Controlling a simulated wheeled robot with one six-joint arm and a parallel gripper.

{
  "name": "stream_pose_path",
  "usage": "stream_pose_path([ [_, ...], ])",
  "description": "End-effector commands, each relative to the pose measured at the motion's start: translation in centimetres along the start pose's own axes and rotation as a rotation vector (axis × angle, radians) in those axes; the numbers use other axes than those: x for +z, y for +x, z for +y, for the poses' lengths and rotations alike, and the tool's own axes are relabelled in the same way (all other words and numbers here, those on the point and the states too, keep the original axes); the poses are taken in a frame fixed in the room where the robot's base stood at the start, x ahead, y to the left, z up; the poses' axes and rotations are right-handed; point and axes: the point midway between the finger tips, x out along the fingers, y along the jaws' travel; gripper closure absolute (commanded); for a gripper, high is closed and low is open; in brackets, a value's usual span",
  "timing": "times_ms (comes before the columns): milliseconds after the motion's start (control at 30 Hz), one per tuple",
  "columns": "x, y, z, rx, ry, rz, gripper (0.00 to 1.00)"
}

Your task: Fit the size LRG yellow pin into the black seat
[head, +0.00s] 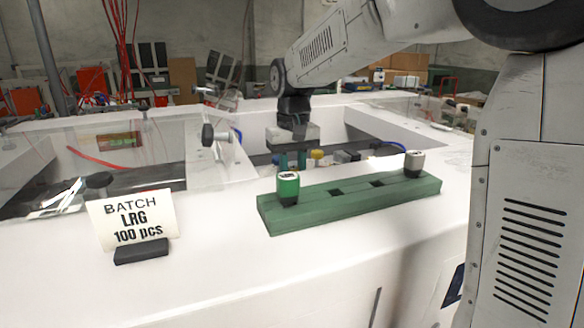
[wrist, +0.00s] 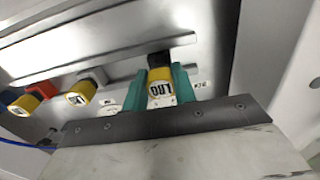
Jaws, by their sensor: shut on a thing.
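My gripper (head: 292,161) hangs over the recessed bay behind the green block, its two teal fingers pointing down. In the wrist view the gripper (wrist: 160,93) is shut on a yellow pin (wrist: 159,76), one finger on each side. The pin's white end label seems to read LRG, upside down. A dark part (wrist: 158,58) sits at the pin's far end, against a metal rail; I cannot tell whether the pin is still seated there.
A card (head: 132,218) reads BATCH LRG 100 pcs. More yellow pins (wrist: 82,92) and a red one (wrist: 40,87) line the rail to the left in the wrist view. Clear panels (head: 205,145) border the bay. The white counter before the green block is clear.

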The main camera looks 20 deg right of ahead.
Motion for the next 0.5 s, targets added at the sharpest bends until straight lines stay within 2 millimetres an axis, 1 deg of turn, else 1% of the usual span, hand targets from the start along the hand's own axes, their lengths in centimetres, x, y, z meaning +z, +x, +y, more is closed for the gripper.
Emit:
stream_pose_path([
  [367,-0.01,0.96,0.0,0.0,0.0,0.0,0.96],
  [400,-0.02,0.94,0.0,0.0,0.0,0.001,0.65],
  [467,-0.02,0.93,0.0,0.0,0.0,0.001,0.48],
  [500,-0.02,0.93,0.0,0.0,0.0,0.001,0.48],
])
